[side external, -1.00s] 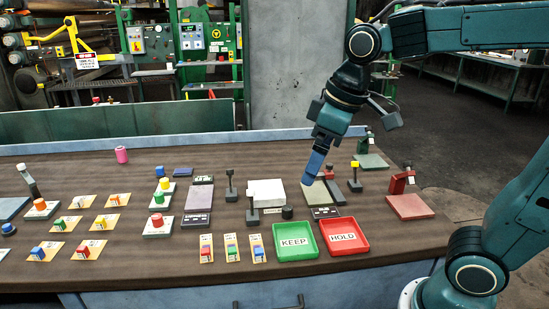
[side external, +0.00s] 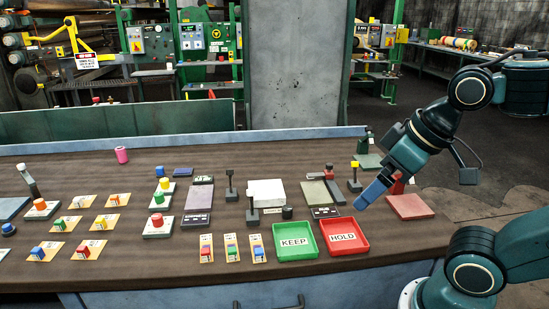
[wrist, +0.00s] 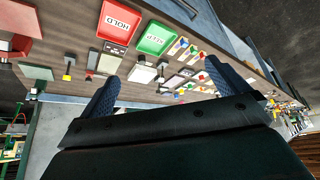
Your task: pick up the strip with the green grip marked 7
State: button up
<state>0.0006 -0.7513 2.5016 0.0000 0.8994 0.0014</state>
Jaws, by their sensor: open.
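Three narrow cream strips with coloured grips lie side by side at the front of the table, left of the green KEEP tray. The middle strip (side external: 231,248) has a green grip; the left strip (side external: 206,249) has a red grip and the right strip (side external: 258,249) a blue one. The number marks are too small to read. In the wrist view the strips are small and tilted beyond the green tray. My gripper (side external: 362,206) is open and empty, above the table to the right of the strips and near the HOLD tray. Its two spread blue fingers (wrist: 162,84) show in the wrist view.
The green KEEP tray (side external: 280,256) and red HOLD tray (side external: 328,251) lie between my gripper and the strips. Small upright posts (side external: 252,213) stand behind them. Several cream cards with coloured blocks (side external: 45,251) lie at the left. Bare brown table (side external: 170,258) shows left of the strips.

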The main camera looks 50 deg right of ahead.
jog(key=shift+c, duration=0.4)
jog(key=c, duration=1.2)
jog(key=shift+o, duration=0.2)
jog(key=w+a+f+n+g+y, duration=0.1)
jog(key=w+a+f+n, duration=0.1)
jog(key=w, duration=0.5)
jog(key=w+a+f+n+g+y, duration=0.1)
jog(key=w+f+n, duration=0.3)
jog(key=w, duration=0.4)
jog(key=w+a+f+n+y, duration=0.1)
jog(key=w+a+f+n, duration=0.2)
jog(key=w, duration=0.5)
jog(key=shift+w+a+f+n+g+y, duration=0.15)
jog(key=shift+a+f+n+g+y, duration=0.2)
jog(key=shift+f+n, duration=0.25)
